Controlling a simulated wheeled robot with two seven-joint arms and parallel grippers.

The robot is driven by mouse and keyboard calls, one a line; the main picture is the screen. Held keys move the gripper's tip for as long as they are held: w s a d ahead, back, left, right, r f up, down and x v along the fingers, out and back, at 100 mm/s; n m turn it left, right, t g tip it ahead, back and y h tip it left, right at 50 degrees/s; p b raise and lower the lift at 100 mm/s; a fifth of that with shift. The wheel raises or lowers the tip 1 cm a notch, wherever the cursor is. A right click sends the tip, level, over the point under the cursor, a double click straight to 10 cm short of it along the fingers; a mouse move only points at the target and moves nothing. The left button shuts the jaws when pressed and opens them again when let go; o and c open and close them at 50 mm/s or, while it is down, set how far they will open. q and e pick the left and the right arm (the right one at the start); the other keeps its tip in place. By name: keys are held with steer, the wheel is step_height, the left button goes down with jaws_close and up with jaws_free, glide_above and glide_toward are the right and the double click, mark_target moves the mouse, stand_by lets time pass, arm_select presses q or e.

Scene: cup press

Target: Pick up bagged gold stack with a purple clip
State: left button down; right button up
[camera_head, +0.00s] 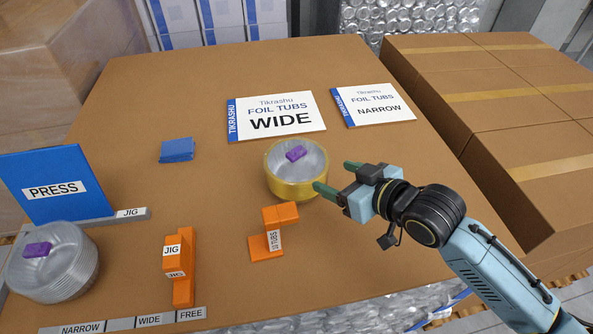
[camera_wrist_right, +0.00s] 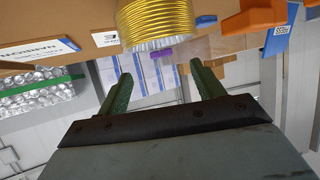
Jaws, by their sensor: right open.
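The bagged gold stack (camera_head: 277,184) stands on the table in front of the WIDE card, with a purple clip (camera_head: 296,154) on top of its clear bag. In the right wrist view the gold stack (camera_wrist_right: 158,17) shows ribbed sides at the top, beyond the fingertips, and part of the purple clip (camera_wrist_right: 161,55) shows below it. My right gripper (camera_head: 334,177) is open and empty just right of the stack, one finger near its side; I cannot tell if it touches. My left gripper is not in view. A silver bagged stack (camera_head: 52,268), also with a purple clip, stands at the lower left.
An orange block (camera_head: 266,247) stands just in front of the gold stack. Another orange block (camera_head: 181,275) marked JIG and the blue PRESS block (camera_head: 53,187) are to the left. WIDE (camera_head: 277,116) and NARROW (camera_head: 373,105) cards lie behind. Cardboard boxes (camera_head: 500,130) line the right.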

mark_target(300, 154)
steer(key=shift+y, duration=0.3)
steer(key=x, duration=0.5)
steer(key=r+x, duration=0.1)
steer(key=x, duration=0.2)
steer(key=shift+w+a, duration=0.2)
steer(key=shift+w, duration=0.2)
steer(key=shift+r+p+x, duration=0.15)
steer(key=shift+p+x, duration=0.05)
steer(key=shift+x, duration=1.1)
steer(key=shift+r+p+x, duration=0.1)
steer(key=shift+p+x, duration=0.1)
steer(key=shift+x, duration=1.1)
steer(key=shift+w, duration=0.15)
steer(key=c, duration=1.4)
